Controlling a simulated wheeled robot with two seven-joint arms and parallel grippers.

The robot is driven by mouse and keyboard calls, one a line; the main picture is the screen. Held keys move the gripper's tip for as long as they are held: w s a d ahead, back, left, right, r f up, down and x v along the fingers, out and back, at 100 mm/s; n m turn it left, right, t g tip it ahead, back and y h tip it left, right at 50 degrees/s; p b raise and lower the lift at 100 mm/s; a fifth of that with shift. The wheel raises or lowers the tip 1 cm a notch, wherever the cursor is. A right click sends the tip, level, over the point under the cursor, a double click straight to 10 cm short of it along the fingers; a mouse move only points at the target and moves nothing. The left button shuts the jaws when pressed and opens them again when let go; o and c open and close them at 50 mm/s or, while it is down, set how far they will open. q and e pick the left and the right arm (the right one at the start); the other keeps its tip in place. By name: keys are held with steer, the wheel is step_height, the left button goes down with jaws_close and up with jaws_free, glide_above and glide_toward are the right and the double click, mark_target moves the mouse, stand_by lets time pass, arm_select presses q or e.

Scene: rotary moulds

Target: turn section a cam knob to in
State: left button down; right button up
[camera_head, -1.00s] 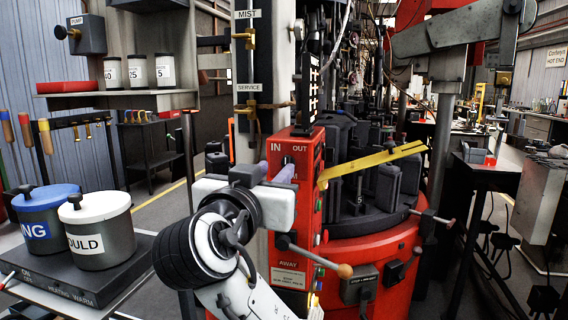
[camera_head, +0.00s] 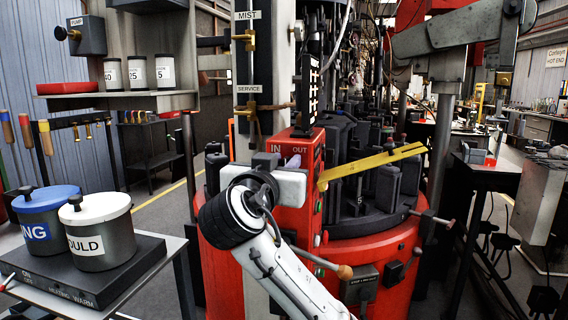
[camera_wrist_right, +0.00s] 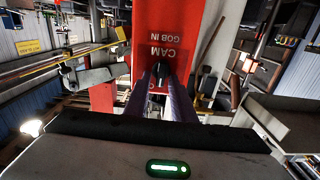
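The red panel (camera_head: 303,146) carries the words IN and OUT in the head view. In the right wrist view its face (camera_wrist_right: 178,20) reads CAM and GOB IN upside down. A small dark cam knob (camera_wrist_right: 162,72) sits on that face below the words. My right gripper (camera_head: 280,160) is at the panel's upper front in the head view and hides the knob there. In the right wrist view its two purple fingers (camera_wrist_right: 164,84) stand apart, with the knob at their tips. Whether they touch it is not clear. My left gripper is out of view.
A yellow bar (camera_head: 372,164) juts out right of the panel. Below it, a lever with a wooden ball (camera_head: 345,272) sticks out from the red machine base (camera_head: 385,250). Blue and white lidded pots (camera_head: 98,232) stand on a hot plate at the left.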

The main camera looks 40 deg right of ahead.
steer(key=shift+w+a+n+p, duration=0.1)
steer(key=shift+n+p, duration=0.8)
steer(key=shift+p, duration=0.05)
arm_select(q)
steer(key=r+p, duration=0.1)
steer(key=p, duration=0.1)
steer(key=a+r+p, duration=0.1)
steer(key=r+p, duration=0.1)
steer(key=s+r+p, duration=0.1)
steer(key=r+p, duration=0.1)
steer(key=p, duration=0.1)
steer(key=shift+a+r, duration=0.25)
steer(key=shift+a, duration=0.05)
arm_select(e)
steer(key=n, duration=0.7)
steer(key=shift+w+a+f+n, duration=0.2)
steer(key=shift+w+f+n, duration=0.05)
steer(key=shift+f+n, duration=0.15)
steer(key=o, duration=0.7)
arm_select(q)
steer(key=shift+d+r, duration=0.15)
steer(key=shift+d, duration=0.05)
arm_select(e)
steer(key=shift+r, duration=0.15)
arm_select(q)
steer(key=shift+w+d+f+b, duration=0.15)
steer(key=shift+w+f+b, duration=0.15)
steer(key=shift+b, duration=0.35)
arm_select(e)
steer(key=v, duration=1)
